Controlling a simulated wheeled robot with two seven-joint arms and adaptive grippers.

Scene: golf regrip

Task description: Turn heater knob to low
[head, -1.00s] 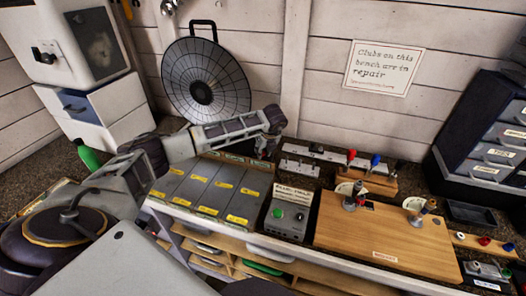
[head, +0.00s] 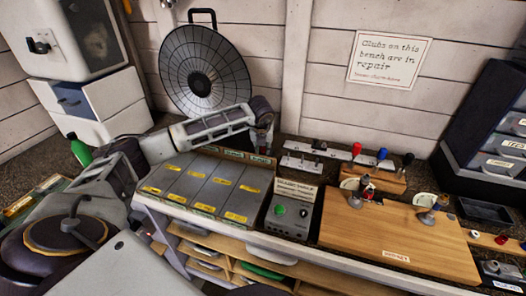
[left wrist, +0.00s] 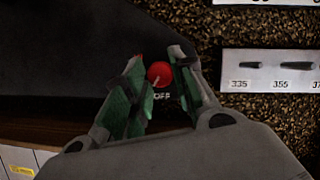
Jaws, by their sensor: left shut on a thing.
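A red knob (left wrist: 159,74) with a pale pointer line sits on a dark surface in the left wrist view, with the word OFF printed just below it. My left gripper (left wrist: 162,72) has its green-padded fingers on either side of the knob and is shut on it. In the head view my left gripper (head: 264,138) reaches down behind the grey panel bins, and the knob is hidden there. The surface around the knob is too dark to read any other marking. My right gripper is not in view.
A metal strip (left wrist: 270,71) marked with numbers lies right of the knob. A grey control box (head: 291,213) with a green button stands in front, beside the bins (head: 190,189). A wooden board (head: 395,238) is at right. A round mesh disc (head: 206,65) leans on the wall.

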